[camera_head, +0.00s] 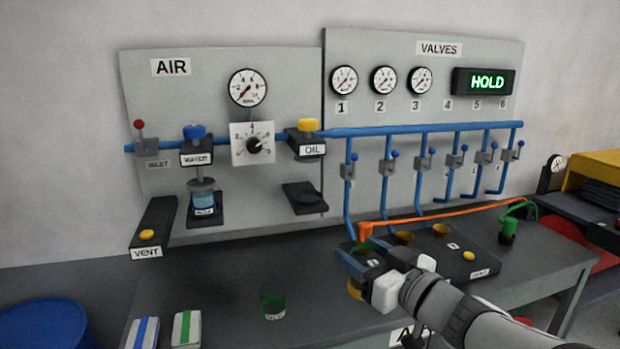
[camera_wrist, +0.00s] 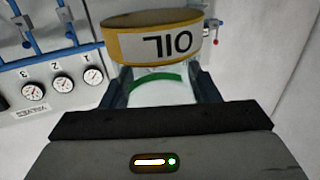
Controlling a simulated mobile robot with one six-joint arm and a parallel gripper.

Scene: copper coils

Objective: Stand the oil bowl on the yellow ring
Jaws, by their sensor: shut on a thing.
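My gripper (camera_head: 362,262) is shut on the oil bowl (camera_head: 355,290), which hangs below the jaws above the bench, partly hidden by them. In the wrist view, which is upside down, the oil bowl (camera_wrist: 155,45) has a yellow band marked OIL, a dark base and a clear wall with a green arc. It sits between the two fingers (camera_wrist: 163,90) and looks upright. I cannot make out a yellow ring for certain. The black shelf (camera_head: 303,198) under the yellow-topped OIL unit (camera_head: 308,140) is empty.
A dark tray (camera_head: 455,263) with copper-coloured cups lies behind and right of my gripper. An orange hose (camera_head: 450,216) crosses above it. The bench between the VENT block (camera_head: 153,228) and my gripper is mostly clear.

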